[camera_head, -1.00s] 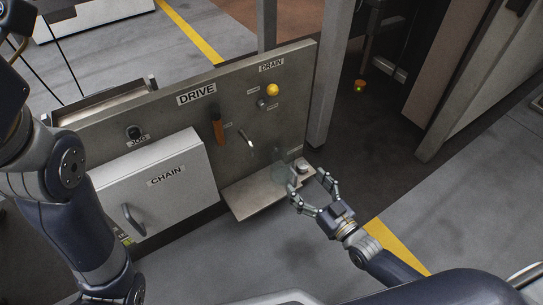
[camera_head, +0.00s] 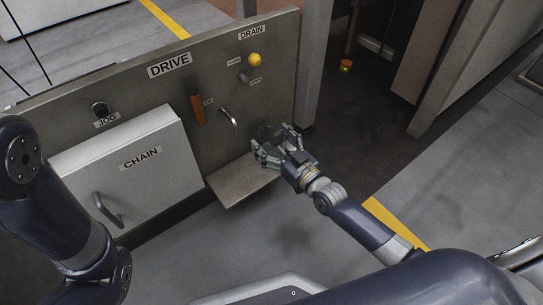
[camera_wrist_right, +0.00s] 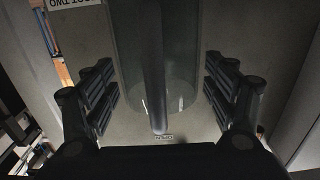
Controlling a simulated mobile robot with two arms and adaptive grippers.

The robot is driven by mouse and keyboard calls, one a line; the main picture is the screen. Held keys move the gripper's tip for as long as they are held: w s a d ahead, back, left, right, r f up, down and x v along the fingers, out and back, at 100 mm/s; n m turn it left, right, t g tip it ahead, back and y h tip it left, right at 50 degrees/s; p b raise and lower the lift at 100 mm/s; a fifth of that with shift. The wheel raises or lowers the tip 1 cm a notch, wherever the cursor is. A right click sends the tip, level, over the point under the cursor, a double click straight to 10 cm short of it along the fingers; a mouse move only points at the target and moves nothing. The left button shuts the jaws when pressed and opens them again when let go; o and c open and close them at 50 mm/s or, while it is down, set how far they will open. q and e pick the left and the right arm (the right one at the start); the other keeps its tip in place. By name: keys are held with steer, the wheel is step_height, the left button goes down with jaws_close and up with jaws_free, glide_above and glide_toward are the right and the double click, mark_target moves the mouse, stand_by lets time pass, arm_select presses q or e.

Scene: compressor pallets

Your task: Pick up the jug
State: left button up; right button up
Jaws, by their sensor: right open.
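The jug (camera_wrist_right: 185,65) is a clear, faintly tinted cylinder with a dark upright handle (camera_wrist_right: 150,65), seen close up in the right wrist view. My right gripper (camera_head: 275,145) is open, at the small metal shelf below the drain area. In the wrist view its fingers (camera_wrist_right: 168,90) lie on both sides of the jug, and the handle runs down between them. I cannot tell whether any finger touches it. In the head view the jug is mostly hidden by the gripper. My left arm shows at the left, but its gripper is out of view.
The shelf (camera_head: 235,183) juts from the grey DRIVE panel (camera_head: 150,95). The panel carries an orange lever (camera_head: 196,108), a metal spout (camera_head: 229,119) and a yellow knob (camera_head: 255,60). The CHAIN cover (camera_head: 130,170) stands at left. A post (camera_head: 312,60) rises just behind the gripper. Floor in front is clear.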

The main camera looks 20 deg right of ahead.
steer(key=shift+w, duration=0.15)
steer(key=c, duration=1.5)
steer(key=shift+r, duration=0.15)
